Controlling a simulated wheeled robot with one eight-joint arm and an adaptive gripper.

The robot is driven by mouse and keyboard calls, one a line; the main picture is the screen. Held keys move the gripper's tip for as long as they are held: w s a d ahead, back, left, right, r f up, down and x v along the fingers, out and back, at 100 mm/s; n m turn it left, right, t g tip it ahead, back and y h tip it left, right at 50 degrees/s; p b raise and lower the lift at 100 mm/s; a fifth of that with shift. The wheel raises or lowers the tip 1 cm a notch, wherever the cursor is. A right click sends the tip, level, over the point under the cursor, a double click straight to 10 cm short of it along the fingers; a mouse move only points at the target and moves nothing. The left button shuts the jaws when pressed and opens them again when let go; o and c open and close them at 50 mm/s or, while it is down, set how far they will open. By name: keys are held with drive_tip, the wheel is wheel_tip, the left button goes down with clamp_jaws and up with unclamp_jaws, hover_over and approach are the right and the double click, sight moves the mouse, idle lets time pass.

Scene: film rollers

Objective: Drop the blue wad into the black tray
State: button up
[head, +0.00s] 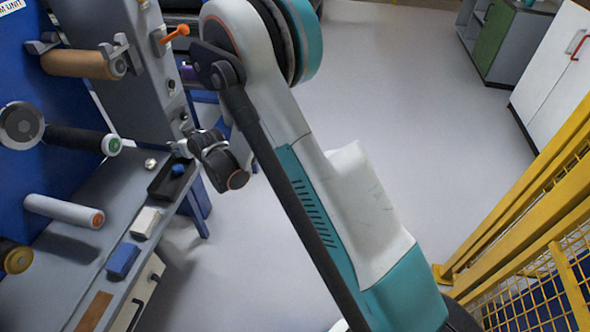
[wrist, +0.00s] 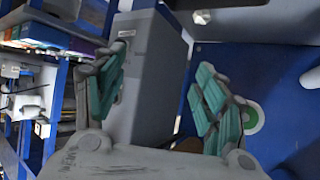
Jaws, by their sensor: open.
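The black tray (head: 161,186) lies on the grey bench ledge at the left in the head view. A small blue wad (head: 178,169) appears inside it, toward its far end. My gripper (wrist: 161,98) shows in the wrist view with its two teal-padded fingers spread wide and nothing between them. In the head view my wrist is just right of the tray, and the gripper's fingers are hard to make out there. Neither the tray nor the wad can be made out in the wrist view.
A white wad (head: 150,163), a white block (head: 145,222) and a blue block (head: 123,260) lie along the ledge. Rollers, one of them brown (head: 82,64), stick out from the blue panel (head: 60,175). A yellow mesh fence (head: 540,220) stands at the right. The floor between is clear.

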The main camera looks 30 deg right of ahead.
drive_tip(key=s+d+r+m+g+h, duration=0.1)
drive_tip(key=s+d+r, duration=0.4)
drive_tip(key=s+r, duration=0.35)
drive_tip(key=s+d+r+g+h, duration=0.1)
drive_tip(key=s+d+r, duration=0.55)
drive_tip(key=r, duration=0.35)
drive_tip(key=s+d+m+g, duration=0.1)
drive_tip(key=s+d, duration=0.2)
drive_tip(key=s, duration=1.1)
drive_tip(key=s+d+r+g+h, duration=0.1)
drive_tip(key=s+d, duration=0.3)
drive_tip(key=s, duration=1)
drive_tip(key=shift+s+r+m, duration=0.25)
drive_tip(key=shift+s+m, duration=0.1)
drive_tip(key=shift+m, duration=0.05)
